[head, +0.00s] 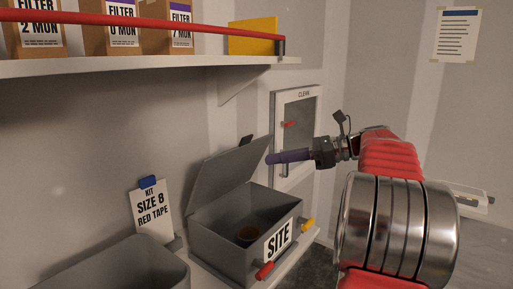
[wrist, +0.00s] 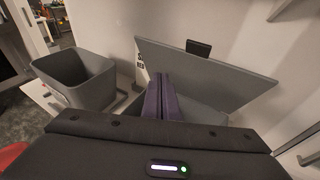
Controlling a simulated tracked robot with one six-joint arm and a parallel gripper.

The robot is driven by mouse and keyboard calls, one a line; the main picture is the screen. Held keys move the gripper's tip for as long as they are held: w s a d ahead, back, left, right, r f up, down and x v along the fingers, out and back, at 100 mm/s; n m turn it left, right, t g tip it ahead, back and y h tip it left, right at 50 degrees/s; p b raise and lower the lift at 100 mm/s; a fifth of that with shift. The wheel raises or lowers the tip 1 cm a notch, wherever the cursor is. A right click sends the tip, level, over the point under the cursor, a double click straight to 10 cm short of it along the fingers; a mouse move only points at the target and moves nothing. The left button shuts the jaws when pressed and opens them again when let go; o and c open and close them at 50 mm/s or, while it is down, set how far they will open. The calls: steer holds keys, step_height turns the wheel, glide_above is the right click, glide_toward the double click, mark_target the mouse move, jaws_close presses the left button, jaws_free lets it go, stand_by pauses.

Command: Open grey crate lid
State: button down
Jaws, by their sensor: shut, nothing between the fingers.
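The grey crate (head: 215,240) marked SITE stands on the bench in the head view. Its grey lid (head: 228,168) is raised and leans back, so the crate is open at the top. In the wrist view the gripper (wrist: 158,82) is in front of the raised lid (wrist: 215,75), which hides part of the wall. The crate's inside is mostly hidden there.
An open grey bin (head: 125,265) stands left of the crate and also shows in the wrist view (wrist: 80,80). A KIT sign (head: 150,212) stands behind it. A shelf (head: 150,65) with filter boxes runs above. Red (head: 264,270) and yellow (head: 308,224) handles are by the crate's front.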

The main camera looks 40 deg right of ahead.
mark_target(248, 138)
steer(key=s+d+f+n+t+h, duration=0.2)
steer(key=f+n+t, duration=0.3)
steer(key=n+t, duration=0.6)
steer(key=shift+s+d+f+n+h, duration=0.3)
steer(key=shift+s+n+h, duration=0.4)
steer(key=shift+n+h, duration=0.3)
steer(key=shift+r, duration=0.1)
steer(key=x, duration=1.4)
steer(key=shift+s+r, duration=0.1)
steer(key=shift+r, duration=0.1)
steer(key=shift+d+r, duration=0.1)
steer(key=shift+d, duration=0.05)
